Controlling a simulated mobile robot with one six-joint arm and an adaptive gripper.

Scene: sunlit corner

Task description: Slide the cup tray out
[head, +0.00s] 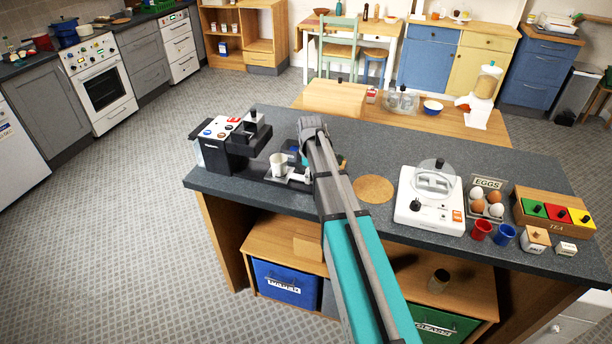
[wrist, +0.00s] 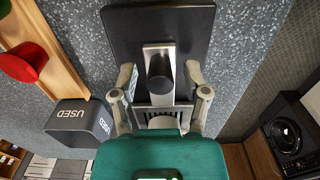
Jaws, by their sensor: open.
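A coffee machine (head: 228,142) stands at the left end of the grey counter. In the wrist view my gripper (wrist: 160,72) is open. Its fingers stand on either side of a pale metal strip with a black knob (wrist: 160,68), over a dark flat slab (wrist: 125,30). I cannot tell whether they touch it, or whether the slab is the tray.
In the wrist view, a dark box marked USED (wrist: 82,122) is close at the left, beside a wooden strip (wrist: 48,45) with a red knob. A round cork mat (head: 374,189), a white appliance (head: 432,200) and an egg holder (head: 487,196) stand further right on the counter.

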